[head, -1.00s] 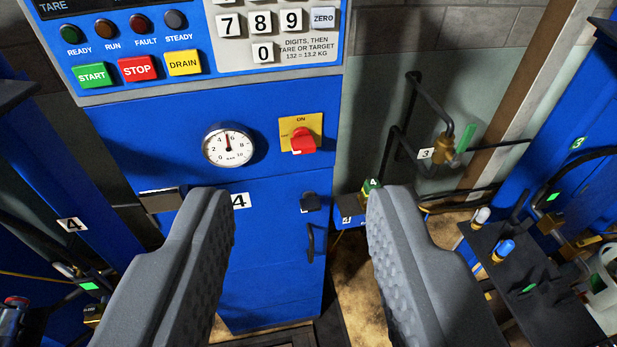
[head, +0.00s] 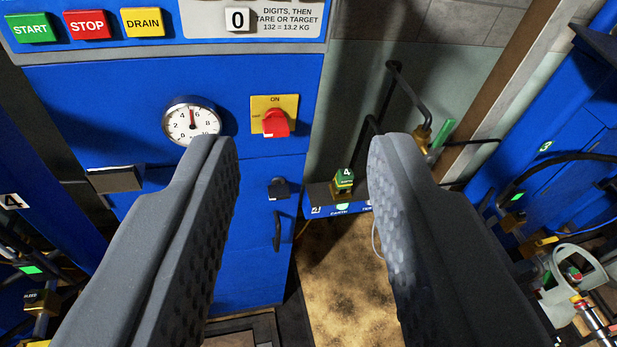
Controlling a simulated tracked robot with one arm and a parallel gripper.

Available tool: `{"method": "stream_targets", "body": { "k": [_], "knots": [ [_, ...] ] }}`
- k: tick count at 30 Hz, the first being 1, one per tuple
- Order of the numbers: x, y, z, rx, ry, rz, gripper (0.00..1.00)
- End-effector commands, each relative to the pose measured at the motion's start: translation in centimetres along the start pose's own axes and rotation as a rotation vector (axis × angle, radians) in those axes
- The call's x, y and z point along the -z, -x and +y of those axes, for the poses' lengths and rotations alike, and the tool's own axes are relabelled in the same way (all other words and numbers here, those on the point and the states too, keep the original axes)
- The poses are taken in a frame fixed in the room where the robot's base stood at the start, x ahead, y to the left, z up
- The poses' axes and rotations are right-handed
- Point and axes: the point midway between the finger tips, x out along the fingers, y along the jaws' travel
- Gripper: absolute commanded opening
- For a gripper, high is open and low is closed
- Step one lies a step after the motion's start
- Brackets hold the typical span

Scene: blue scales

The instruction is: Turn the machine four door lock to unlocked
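The blue cabinet of machine four (head: 90,85) stands ahead, with its lower door (head: 250,245) closed. A small dark door lock (head: 279,188) sits near the door's upper right edge, above a black handle (head: 277,232). Whether the lock reads locked or unlocked is too small to tell. My gripper (head: 302,145) is open and empty, its two grey fingers wide apart. In the picture the lock shows between the fingers, nearer the left one. The gripper appears apart from the door. The left finger covers part of the door, including where the number 4 label was.
A red rotary switch (head: 275,122) on a yellow plate and a round gauge (head: 192,121) are above the door. A green-topped block marked 4 (head: 343,183) stands on a low box to the right. Black pipes (head: 405,95) run along the wall. Another blue machine (head: 560,140) stands at the right.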

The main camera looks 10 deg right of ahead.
Motion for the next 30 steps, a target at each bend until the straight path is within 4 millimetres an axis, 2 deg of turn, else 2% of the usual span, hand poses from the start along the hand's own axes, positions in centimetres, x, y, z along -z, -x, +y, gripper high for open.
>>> {"method": "stream_targets", "body": {
  "k": [1,3,12,20,24,30],
  "knots": [
    [-1.2,-2.0,0.1,-0.024,0.046,0.001,0.35],
    [-2.1,-4.2,0.3,-0.056,0.121,0.022,0.35],
    [-7.8,-13.3,0.7,-0.147,0.453,0.084,0.35],
    [-14.3,-19.8,0.7,-0.172,0.744,0.128,0.35],
    [-18.5,-22.8,0.4,-0.163,0.895,0.155,0.35],
    [-25.0,-26.1,-0.2,-0.127,1.102,0.201,0.35]
  ]
}}
